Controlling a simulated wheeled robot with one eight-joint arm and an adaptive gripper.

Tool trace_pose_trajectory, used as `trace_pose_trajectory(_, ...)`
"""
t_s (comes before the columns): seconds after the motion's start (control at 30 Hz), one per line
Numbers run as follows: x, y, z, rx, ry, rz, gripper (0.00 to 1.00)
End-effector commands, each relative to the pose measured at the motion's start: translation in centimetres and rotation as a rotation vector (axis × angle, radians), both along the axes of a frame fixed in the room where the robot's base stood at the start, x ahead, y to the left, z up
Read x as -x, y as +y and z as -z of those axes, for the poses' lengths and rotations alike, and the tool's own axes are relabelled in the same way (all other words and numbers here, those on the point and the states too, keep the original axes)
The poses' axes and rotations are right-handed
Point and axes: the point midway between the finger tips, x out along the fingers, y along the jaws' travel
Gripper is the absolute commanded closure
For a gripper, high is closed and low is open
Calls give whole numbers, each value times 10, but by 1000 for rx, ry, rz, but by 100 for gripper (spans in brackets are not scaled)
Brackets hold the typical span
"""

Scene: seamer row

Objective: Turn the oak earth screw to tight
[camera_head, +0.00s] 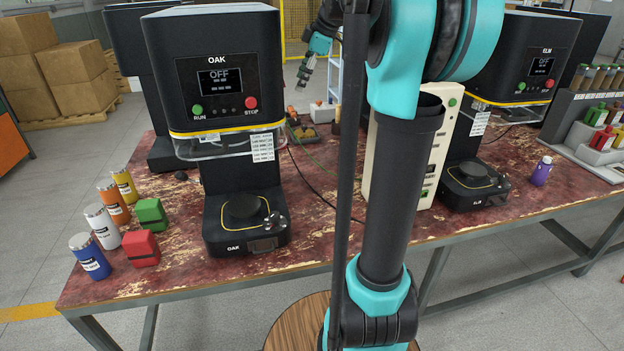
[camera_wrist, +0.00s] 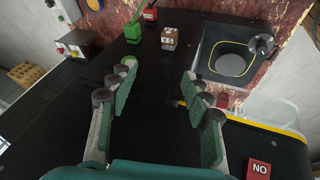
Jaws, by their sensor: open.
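The oak machine (camera_head: 219,95) is a black seamer with OAK on its front and a screen reading OFF. No earth screw shows clearly in the head view. In the head view my gripper (camera_head: 304,76) hangs in the background, right of the oak machine.
The elm machine (camera_head: 520,62) stands at right behind my arm. A cream panel box (camera_head: 444,150) stands between the machines. Several cans and red and green blocks (camera_head: 141,248) sit at the table's left. A thin green wire (camera_head: 312,157) crosses the tabletop.

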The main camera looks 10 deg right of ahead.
Motion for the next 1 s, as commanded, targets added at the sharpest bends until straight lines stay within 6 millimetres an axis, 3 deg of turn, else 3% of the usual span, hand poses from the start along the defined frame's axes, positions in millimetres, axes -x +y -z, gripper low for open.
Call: trace_pose_trajectory(1.0, 100, 14, 154, -71, 168, 530, 51)
